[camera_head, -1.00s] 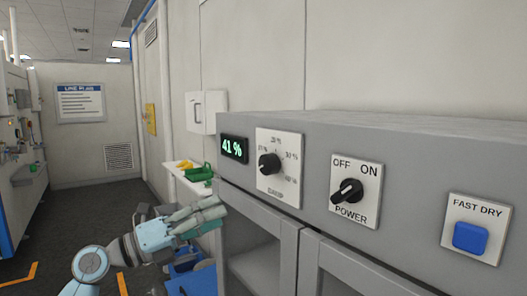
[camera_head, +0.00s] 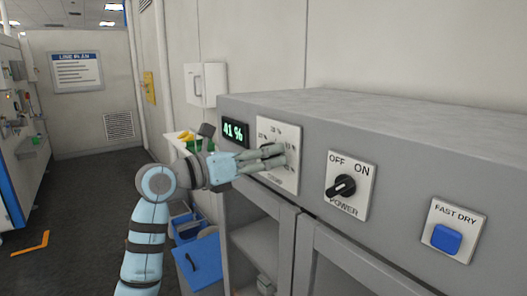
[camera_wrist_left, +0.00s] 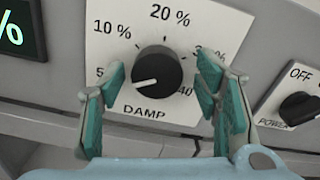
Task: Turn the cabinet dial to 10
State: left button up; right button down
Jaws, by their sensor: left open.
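The cabinet dial is a black round knob (camera_wrist_left: 157,67) on a white plate marked DAMP (camera_wrist_left: 185,20), with percent marks around it. In the left wrist view its white pointer line aims left and slightly down, near the 5 mark. My left gripper (camera_wrist_left: 163,75) is open, with one teal finger on each side of the knob and a gap showing on both sides. In the head view the left gripper (camera_head: 275,156) reaches in front of the dial plate (camera_head: 291,133) and hides the knob. My right gripper is in neither view.
A green display (camera_head: 234,134) reading 41 % sits left of the dial plate. To the right are the OFF/ON power knob (camera_head: 341,187) and the blue FAST DRY button (camera_head: 446,238). Blue bins (camera_head: 200,258) stand on the floor left of the grey cabinet (camera_head: 400,130).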

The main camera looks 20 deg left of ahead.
pick_arm(q)
jog(key=shift+a+f, duration=0.1)
jog(key=shift+a, duration=0.05)
jog(key=shift+w, duration=0.1)
jog(key=c, duration=1.1)
jog(key=shift+c, duration=0.2)
jog(key=shift+m, duration=0.3)
jog(key=m+b, duration=0.2)
jog(key=m, duration=0.9)
